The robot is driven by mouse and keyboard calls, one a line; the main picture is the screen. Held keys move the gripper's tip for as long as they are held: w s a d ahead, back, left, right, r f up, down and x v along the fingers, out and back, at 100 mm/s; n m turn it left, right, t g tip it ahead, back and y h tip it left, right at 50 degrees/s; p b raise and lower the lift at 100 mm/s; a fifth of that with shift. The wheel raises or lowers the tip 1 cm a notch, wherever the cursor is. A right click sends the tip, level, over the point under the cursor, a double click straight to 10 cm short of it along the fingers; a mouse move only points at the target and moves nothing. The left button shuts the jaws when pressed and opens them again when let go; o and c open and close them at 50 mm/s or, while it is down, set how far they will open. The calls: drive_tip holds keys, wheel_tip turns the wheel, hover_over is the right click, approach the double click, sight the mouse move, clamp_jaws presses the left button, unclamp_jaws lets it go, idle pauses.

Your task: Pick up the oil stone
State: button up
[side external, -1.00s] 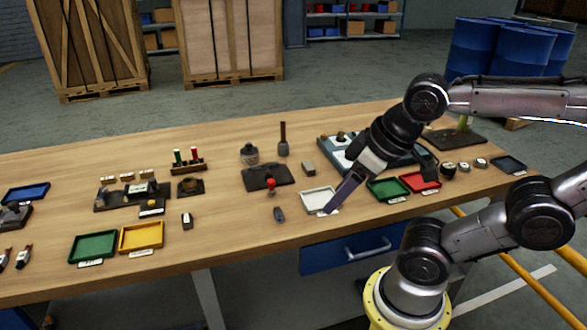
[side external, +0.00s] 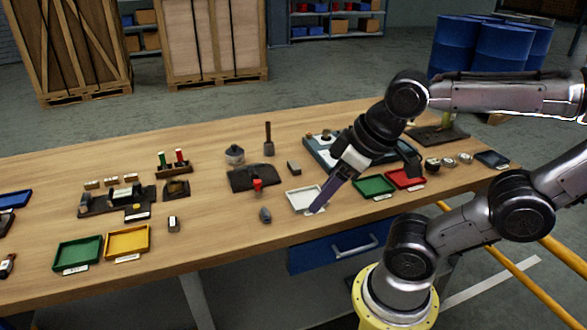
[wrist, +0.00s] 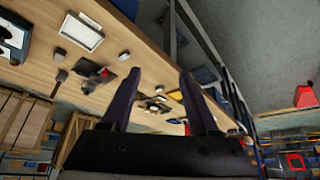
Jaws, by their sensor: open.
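A small grey block (side external: 294,167), likely the oil stone, lies on the bench behind the white tray (side external: 291,201); its label cannot be read. It also seems to show in the wrist view as a small grey block (wrist: 60,52). My gripper (side external: 315,208) appears over the white tray's right front corner in the side view, apart from the block. In the wrist view my gripper (wrist: 160,84) has its two dark fingers spread with nothing held between them.
A dark fixture with a red knob (side external: 258,185) stands left of the white tray. A small dark rounded piece (side external: 265,215) lies in front of it. Green (side external: 374,187) and red trays (side external: 405,179) are to the right.

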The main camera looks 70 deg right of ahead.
drive_tip(key=shift+o, duration=0.3)
drive_tip(key=shift+w, duration=0.1)
drive_tip(key=w+d+r+m+t, duration=0.1)
drive_tip(key=w+r+t, duration=0.1)
drive_tip(key=w+r, duration=0.35)
drive_tip(key=m+g+h, duration=0.3)
drive_tip(key=m+g, duration=0.1)
drive_tip(key=m, duration=0.4)
hover_over(294, 165)
drive_tip(key=s+a, duration=0.4)
wheel_tip(294, 165, down, 13)
drive_tip(key=x, duration=1.3)
drive_tip(key=shift+s+d+f, duration=0.15)
drive_tip(key=shift+d, duration=0.1)
drive_tip(key=shift+c, duration=0.2)
